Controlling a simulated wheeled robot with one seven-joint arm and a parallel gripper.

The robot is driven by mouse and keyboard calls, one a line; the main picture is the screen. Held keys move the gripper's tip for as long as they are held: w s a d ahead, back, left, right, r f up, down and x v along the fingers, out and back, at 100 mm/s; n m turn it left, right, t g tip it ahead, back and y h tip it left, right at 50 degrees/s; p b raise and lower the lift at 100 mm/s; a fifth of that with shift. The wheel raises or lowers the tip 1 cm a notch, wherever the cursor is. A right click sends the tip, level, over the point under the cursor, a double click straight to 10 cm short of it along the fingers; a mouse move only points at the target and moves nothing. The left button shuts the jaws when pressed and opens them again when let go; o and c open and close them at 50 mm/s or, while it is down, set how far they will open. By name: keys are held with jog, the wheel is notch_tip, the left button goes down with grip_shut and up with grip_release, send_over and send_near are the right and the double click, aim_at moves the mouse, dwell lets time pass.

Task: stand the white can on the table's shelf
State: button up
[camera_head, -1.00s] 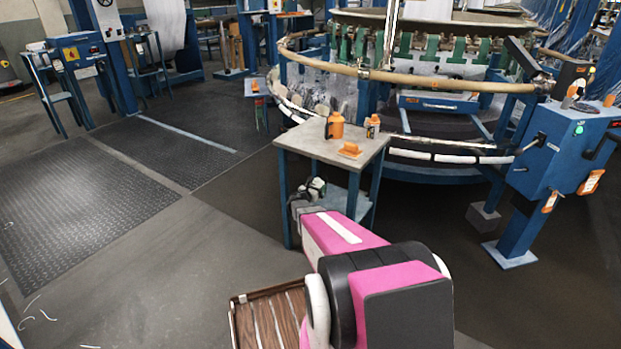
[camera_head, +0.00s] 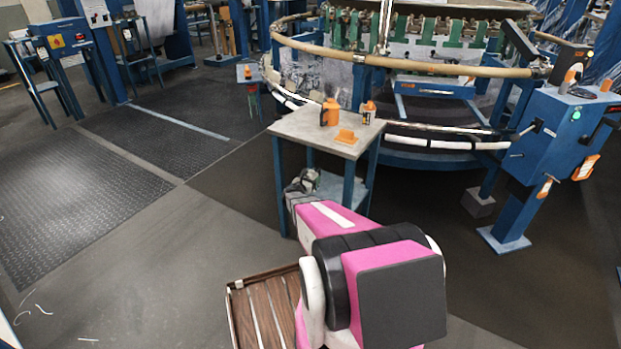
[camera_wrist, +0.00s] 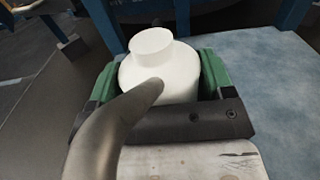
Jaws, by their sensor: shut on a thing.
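The white can (camera_wrist: 162,78) shows in the wrist view as a rounded white body with a narrower neck. My gripper (camera_wrist: 160,88) is shut on it, with a green finger on each side. The can looks to be above or at the edge of the blue shelf (camera_wrist: 268,85); I cannot tell whether it touches. In the head view, my gripper (camera_head: 301,184) is at the left side of the table (camera_head: 315,127), below its top and beside the blue lower shelf (camera_head: 332,185). The can is not clearly visible there.
On the tabletop stand an orange bottle (camera_head: 330,112) and an orange-and-white bottle (camera_head: 368,112), with an orange block (camera_head: 346,136) nearby. Table legs bound the shelf. The circular loom (camera_head: 430,62) stands behind, a blue control box (camera_head: 563,135) at right. Floor at left is clear.

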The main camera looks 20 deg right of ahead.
jog(key=shift+f, duration=0.45)
dwell(0.3)
jog(key=o, duration=1.1)
jog(key=v, duration=1.1)
